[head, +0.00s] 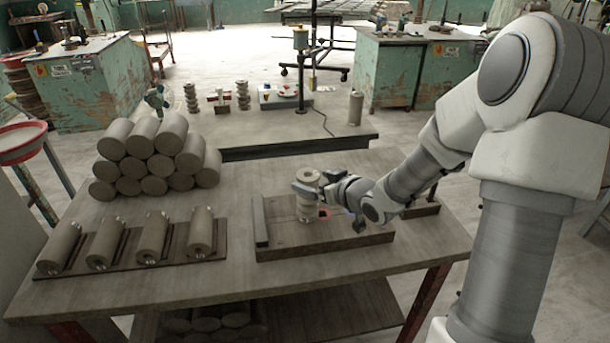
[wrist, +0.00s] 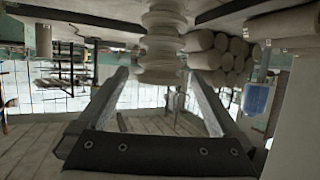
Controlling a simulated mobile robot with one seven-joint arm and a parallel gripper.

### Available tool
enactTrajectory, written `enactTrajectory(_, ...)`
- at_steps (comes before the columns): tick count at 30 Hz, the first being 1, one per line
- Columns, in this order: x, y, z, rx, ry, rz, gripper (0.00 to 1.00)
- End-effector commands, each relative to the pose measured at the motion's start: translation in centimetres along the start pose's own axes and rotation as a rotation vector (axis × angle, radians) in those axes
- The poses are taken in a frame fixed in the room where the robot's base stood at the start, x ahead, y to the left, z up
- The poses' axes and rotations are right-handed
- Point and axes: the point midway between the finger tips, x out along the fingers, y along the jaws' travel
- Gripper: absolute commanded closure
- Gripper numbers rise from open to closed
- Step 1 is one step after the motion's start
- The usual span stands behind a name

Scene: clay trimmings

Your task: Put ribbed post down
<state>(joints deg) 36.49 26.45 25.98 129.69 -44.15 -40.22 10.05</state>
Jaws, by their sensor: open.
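The ribbed post (head: 307,207) is a pale clay post with stacked rings. It stands upright on the wooden board (head: 350,243) on the table, near the board's middle. My gripper (head: 314,187) is at the post's upper part, coming from the right. In the wrist view, which looks upside down, the ribbed post (wrist: 163,42) shows between and just beyond the tips of my open gripper (wrist: 159,75). A gap shows on both sides of the post there. The far side of the post is hidden.
A dark bar (head: 260,221) lies along the board's left edge. A rack (head: 126,256) with several clay cylinders lies to the left. A pile of clay cylinders (head: 150,157) stands behind it. A dark ledge (head: 290,147) runs along the table's back.

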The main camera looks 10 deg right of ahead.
Motion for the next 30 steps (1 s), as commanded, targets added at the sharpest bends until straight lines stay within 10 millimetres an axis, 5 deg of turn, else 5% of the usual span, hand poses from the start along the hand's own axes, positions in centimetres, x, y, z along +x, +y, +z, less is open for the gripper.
enactTrajectory(3, -2.7, 0.1, -0.2, 0.0, -0.001, 0.004, 0.0)
enactTrajectory(10, -5.4, 0.0, -0.1, 0.0, -0.001, 0.001, 0.0)
enactTrajectory(30, -5.5, -0.2, -0.3, -0.046, -0.018, 0.027, 0.0)
